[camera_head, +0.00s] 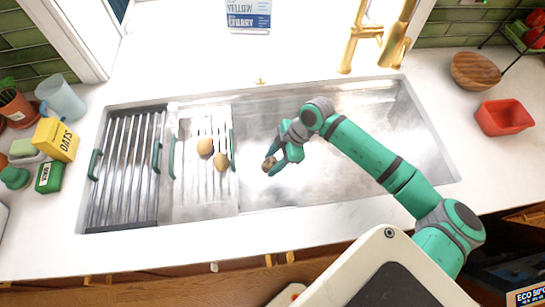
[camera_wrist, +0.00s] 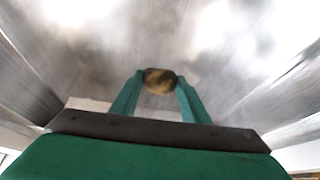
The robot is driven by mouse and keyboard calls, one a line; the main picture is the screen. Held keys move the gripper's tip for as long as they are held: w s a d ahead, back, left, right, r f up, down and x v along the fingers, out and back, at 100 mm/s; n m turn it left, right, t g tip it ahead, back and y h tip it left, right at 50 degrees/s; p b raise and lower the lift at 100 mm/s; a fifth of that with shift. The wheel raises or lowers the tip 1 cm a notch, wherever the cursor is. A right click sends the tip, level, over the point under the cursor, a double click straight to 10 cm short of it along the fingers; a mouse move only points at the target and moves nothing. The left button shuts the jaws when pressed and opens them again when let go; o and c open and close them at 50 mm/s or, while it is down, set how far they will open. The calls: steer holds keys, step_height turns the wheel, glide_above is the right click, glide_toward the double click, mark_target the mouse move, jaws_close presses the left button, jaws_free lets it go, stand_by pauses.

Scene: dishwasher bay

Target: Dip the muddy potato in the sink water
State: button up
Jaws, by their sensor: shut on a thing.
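My gripper (camera_head: 272,166) is shut on a brown potato with dark patches (camera_head: 268,163), over the left part of the open sink basin (camera_head: 340,180). In the wrist view the potato (camera_wrist: 159,82) sits between the two green fingertips, with grey metal sink walls around it. I cannot tell its height above the basin floor or whether it touches water; the water surface is not clearly distinguishable. Two lighter potatoes lie on the colander tray in the sink, one at its middle (camera_head: 205,146) and one near its right edge (camera_head: 221,161).
A slatted drying rack (camera_head: 125,165) covers the sink's left end, beside the colander tray (camera_head: 190,205). A gold faucet (camera_head: 393,45) stands behind the basin. A red container (camera_head: 503,117) and wooden bowl (camera_head: 474,70) are on the right counter. The basin's right part is free.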

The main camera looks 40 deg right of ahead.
mark_target(272, 160)
steer(key=shift+f, duration=3.65)
steer(key=shift+r, duration=0.15)
step_height(272, 160, up, 24)
steer(key=shift+r, duration=0.2)
stand_by(2.4)
stand_by(0.6)
